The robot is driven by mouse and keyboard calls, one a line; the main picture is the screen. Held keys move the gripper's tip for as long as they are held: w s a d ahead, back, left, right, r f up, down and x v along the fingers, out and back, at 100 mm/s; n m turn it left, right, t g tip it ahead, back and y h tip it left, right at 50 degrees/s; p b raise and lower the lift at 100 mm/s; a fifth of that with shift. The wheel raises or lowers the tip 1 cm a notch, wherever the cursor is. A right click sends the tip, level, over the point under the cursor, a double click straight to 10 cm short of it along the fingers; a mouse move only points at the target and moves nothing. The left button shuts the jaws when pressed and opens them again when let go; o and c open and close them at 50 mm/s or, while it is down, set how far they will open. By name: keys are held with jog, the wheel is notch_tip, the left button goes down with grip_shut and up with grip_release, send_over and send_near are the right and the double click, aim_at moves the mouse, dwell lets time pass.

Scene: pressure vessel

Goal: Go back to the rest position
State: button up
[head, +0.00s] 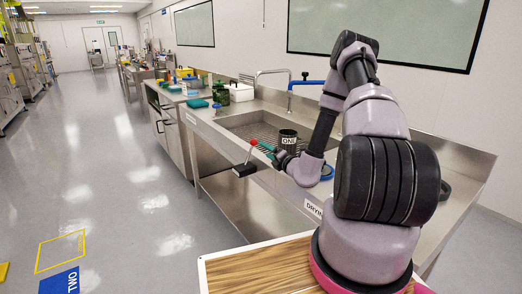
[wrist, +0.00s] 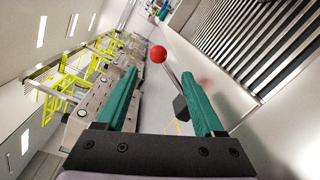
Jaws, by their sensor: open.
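My gripper (wrist: 160,104) has two teal fingers and is open, with nothing held between them. In the head view my gripper (head: 268,150) is at the front edge of the steel sink counter, at the end of my bent arm. A lever with a red ball knob (head: 253,142) and a dark block at its base stands close to the fingers, left of them. In the wrist view the red knob (wrist: 158,54) shows beyond the fingertips, and its rod runs down towards the right finger. I cannot tell whether finger and lever touch.
A blue ring (head: 327,172) lies near my wrist. Green and teal containers (head: 240,92) stand further along the counter. The floor at left (head: 110,170) is clear.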

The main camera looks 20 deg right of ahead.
jog(key=s+a+r+n+g+y, duration=0.1)
jog(key=a+r+n+g+y, duration=0.1)
jog(key=a+r+n+y, duration=0.4)
jog(key=s+a+r+n+g+y, duration=0.1)
jog(key=a+r+n+g+y, duration=0.1)
jog(key=a+r+n, duration=0.45)
jog(key=s+a+r+n+g+y, duration=0.2)
jog(key=s+a+r+n+g, duration=0.3)
jog(key=s+r+n+g, duration=0.5)
jog(key=s+d+r+n+g+h, duration=0.1)
jog(key=s+r+n+h, duration=0.2)
jog(key=s+n, duration=0.35)
jog(key=s+d+r+n+h, duration=0.1)
jog(key=s+r+n+h, duration=0.2)
jog(key=s+n, duration=0.3)
jog(key=s+d+r+n+t+h, duration=0.5)
jog(key=s+d+r, duration=0.3)
jog(key=d, duration=0.2)
jog(key=shift+s+n+h, duration=0.25)
jog(key=shift+n+h, duration=0.45)
jog(key=shift+h, duration=0.2)
